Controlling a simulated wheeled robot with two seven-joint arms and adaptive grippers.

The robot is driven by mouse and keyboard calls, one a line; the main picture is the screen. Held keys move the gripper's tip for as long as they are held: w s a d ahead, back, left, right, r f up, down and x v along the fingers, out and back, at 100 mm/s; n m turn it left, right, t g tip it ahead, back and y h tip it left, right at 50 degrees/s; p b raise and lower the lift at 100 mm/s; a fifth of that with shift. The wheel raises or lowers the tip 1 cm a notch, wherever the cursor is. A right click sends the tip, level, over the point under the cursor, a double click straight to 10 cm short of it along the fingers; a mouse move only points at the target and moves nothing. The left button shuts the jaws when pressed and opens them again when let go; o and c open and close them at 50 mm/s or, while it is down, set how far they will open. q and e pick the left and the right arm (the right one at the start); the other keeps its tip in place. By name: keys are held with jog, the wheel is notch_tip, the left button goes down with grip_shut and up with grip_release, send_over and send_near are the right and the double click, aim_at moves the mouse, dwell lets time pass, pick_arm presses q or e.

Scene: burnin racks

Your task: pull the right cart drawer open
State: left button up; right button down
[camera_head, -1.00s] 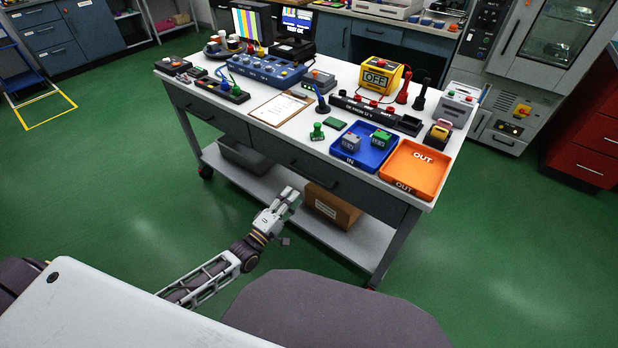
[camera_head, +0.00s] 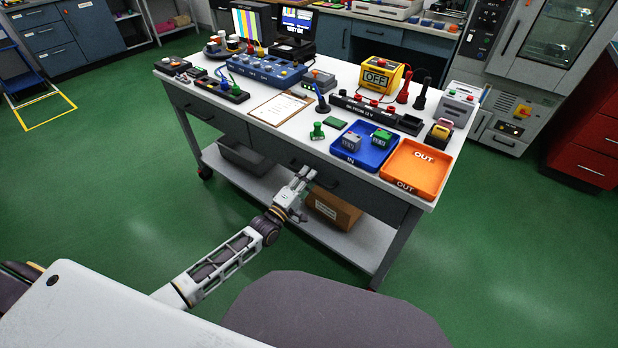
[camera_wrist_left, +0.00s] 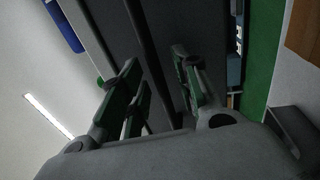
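The cart (camera_head: 225,82) has a white top and two dark grey drawers side by side under it. The right cart drawer (camera_head: 370,194) looks shut, its front flush with the cart. Its dark bar handle (camera_head: 328,181) is partly hidden by my left gripper (camera_head: 305,174), which is right in front of it. In the left wrist view, my left gripper (camera_wrist_left: 160,90) is open, its green-padded fingers apart. A long dark bar, seemingly the handle (camera_wrist_left: 150,62), runs between the fingers against the grey drawer front. I cannot tell whether they touch it. My right gripper is not in view.
A lower shelf (camera_head: 350,240) under the drawers holds a cardboard box (camera_head: 333,208) and a grey bin (camera_head: 243,157). A blue tray (camera_head: 365,158) and an orange tray (camera_head: 415,170) sit on top near the front edge. Green floor in front is clear.

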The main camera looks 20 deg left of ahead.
pick_arm(q)
jog(key=shift+w+d+r, duration=0.1)
jog(key=shift+w+d, duration=0.1)
jog(key=shift+w, duration=0.15)
grip_shut()
dwell(0.3)
